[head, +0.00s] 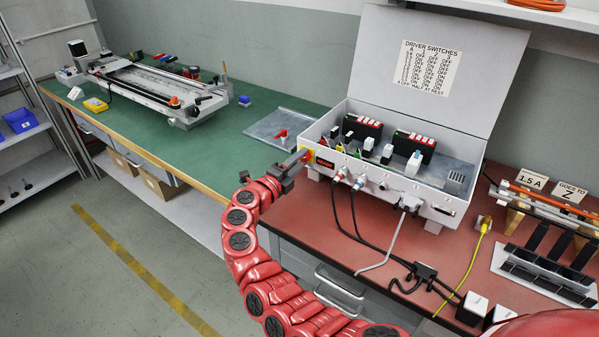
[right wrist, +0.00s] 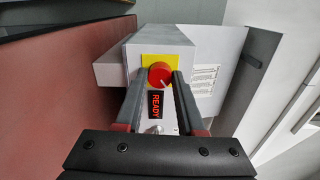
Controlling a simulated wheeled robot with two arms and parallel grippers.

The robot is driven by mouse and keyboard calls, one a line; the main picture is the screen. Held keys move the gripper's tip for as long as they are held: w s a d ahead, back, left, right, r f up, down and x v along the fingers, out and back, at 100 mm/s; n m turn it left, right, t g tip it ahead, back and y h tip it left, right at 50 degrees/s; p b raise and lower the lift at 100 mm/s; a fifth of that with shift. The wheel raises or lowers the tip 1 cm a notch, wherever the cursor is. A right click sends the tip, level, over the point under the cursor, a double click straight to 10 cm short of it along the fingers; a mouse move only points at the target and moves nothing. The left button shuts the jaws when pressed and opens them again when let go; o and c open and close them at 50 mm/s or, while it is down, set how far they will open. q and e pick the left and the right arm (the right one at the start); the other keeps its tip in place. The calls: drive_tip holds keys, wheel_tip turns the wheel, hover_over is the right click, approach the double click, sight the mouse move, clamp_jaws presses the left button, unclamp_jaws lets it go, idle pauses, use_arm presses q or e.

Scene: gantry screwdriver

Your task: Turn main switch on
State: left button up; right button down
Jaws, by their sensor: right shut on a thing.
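The main switch is a round red knob (right wrist: 160,75) on a yellow plate (right wrist: 161,60), seen in the right wrist view. It sits on the front left end of the grey control box (head: 388,180). My right gripper (head: 301,157) reaches this corner in the head view, and its fingers mostly hide the knob there. In the right wrist view, its two fingers (right wrist: 160,82) lie on either side of the knob and are shut on it. A display reading READY in red (right wrist: 156,104) is beside the knob; it also shows in the head view (head: 325,163). My left gripper is not in view.
The box's lid (head: 433,75) stands open with a DRIVER SWITCHES chart. Black cables and a yellow cable (head: 465,268) run over the red bench front. A gantry unit (head: 165,85) stands on the green mat (head: 200,145) at left. A grey plate (head: 283,124) lies behind the gripper.

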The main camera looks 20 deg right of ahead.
drive_tip(key=m+b, duration=0.1)
drive_tip(key=b, duration=0.1)
drive_tip(key=m+b, duration=0.2)
drive_tip(key=shift+f+m, duration=0.3)
drive_tip(key=shift+f, duration=0.1)
drive_tip(key=shift+r+m+b, duration=0.15)
drive_tip(key=shift+m+b, duration=0.7)
drive_tip(key=shift+r+m+b, duration=0.15)
drive_tip(key=shift+m+b, duration=0.65)
drive_tip(key=shift+m, duration=0.05)
drive_tip(key=c, duration=0.5)
unclamp_jaws()
drive_tip(key=shift+r, duration=0.1)
